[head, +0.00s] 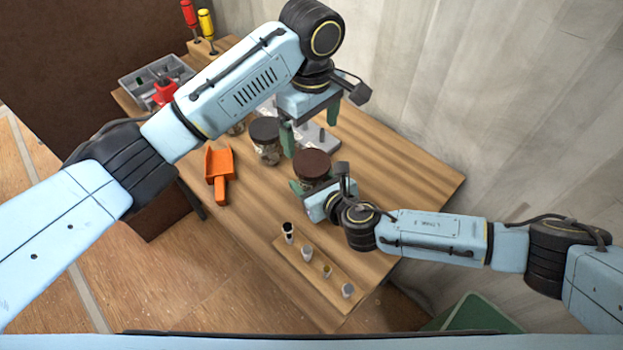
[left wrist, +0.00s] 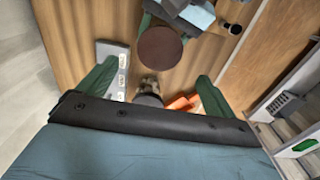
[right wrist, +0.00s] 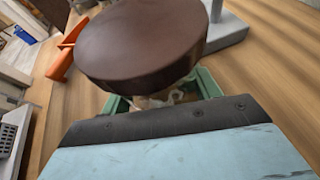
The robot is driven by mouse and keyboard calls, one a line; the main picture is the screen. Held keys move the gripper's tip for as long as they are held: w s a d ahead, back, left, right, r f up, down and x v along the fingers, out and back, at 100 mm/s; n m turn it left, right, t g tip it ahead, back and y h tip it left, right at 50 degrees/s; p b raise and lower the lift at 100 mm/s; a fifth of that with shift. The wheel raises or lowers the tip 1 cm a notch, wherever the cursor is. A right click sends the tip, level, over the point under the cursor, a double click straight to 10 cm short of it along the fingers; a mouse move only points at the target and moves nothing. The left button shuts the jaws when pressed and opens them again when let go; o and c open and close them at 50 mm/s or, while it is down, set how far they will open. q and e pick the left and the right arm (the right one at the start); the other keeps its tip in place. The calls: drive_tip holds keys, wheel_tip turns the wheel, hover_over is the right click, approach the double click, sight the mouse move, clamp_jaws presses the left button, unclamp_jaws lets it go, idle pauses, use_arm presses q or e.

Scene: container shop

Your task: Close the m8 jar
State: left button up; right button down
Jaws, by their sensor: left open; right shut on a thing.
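A jar with a wide brown lid (head: 312,163) stands near the table's middle. The lid sits over the jar's mouth; how tight, I cannot tell. My right gripper (head: 305,187) is shut on this jar below the lid. In the right wrist view the brown lid (right wrist: 140,42) hides most of the glass jar (right wrist: 150,102). A second jar with a dark grey lid (head: 265,129) stands behind and left. My left gripper (head: 310,127) is open and empty above the table, pointing down. The left wrist view shows the brown lid (left wrist: 160,47) beyond its fingers. No m8 label is readable.
An orange scoop (head: 219,170) lies left of the jars. A grey base with a post (head: 320,141) stands behind the brown-lidded jar. A wooden strip (head: 310,266) with several small cups is in front. A grey bin (head: 148,76) and screwdrivers (head: 207,27) are at back left. The table's right side is clear.

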sight(312, 162)
use_arm(q)
drive_tip(key=shift+f, duration=4)
drive_tip(key=c, duration=1)
drive_tip(key=m, duration=1.3)
drive_tip(key=shift+m, duration=0.4)
